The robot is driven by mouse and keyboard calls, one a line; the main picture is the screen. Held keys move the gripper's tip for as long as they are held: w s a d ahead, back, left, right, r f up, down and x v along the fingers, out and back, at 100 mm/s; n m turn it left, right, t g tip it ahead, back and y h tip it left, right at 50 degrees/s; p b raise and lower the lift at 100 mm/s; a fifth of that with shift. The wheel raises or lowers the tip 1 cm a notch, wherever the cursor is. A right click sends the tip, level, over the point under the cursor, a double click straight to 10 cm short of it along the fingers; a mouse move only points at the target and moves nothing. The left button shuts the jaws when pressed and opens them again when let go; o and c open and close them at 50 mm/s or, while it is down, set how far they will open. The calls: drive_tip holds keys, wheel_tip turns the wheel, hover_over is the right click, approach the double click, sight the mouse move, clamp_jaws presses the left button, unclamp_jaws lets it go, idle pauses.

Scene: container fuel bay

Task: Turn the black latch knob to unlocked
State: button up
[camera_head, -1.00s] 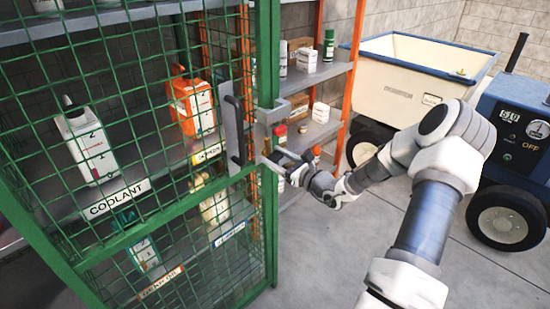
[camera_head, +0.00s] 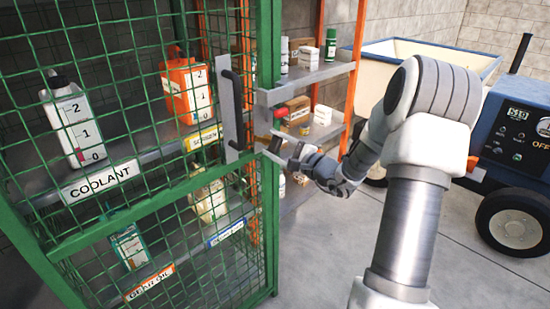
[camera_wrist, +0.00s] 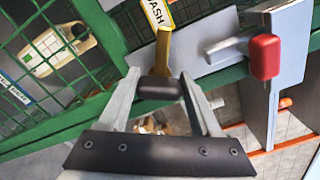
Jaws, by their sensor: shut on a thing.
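The black latch knob (camera_wrist: 158,88) sits on a brass-coloured stem in the wrist view, at the edge of the green mesh door (camera_head: 265,60). My gripper (camera_wrist: 161,75) has one finger on each side of the stem and knob and is shut on it. The knob cannot be made out there. A red-ended lever (camera_wrist: 265,57) stands just right of my gripper in the wrist view, apart from it.
A long black pull handle (camera_head: 235,115) stands on the door left of my gripper. Bottles stand on shelves behind the mesh, over a COOLANT label (camera_head: 100,181). Orange-posted shelves (camera_head: 352,70) lie behind my gripper. A cream bin and blue machine (camera_head: 515,150) stand at right.

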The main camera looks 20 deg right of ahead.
drive_tip(key=n+b, duration=0.1)
drive_tip(key=b, duration=0.1)
drive_tip(key=f+n+b, duration=0.1)
drive_tip(key=n+b, duration=0.1)
drive_tip(key=b, duration=0.1)
drive_tip(key=shift+n, duration=0.3)
drive_tip(key=n+b, duration=0.2)
drive_tip(key=b, duration=0.1)
drive_tip(key=shift+r, duration=0.25)
drive_tip(key=shift+d+r+n+b, duration=0.1)
drive_tip(key=shift+n+b, duration=0.2)
drive_tip(key=shift+n, duration=0.1)
drive_tip(key=o, duration=1.4)
drive_tip(key=p+v, duration=0.3)
drive_tip(key=v, duration=1.4)
drive_tip(key=shift+s, duration=0.2)
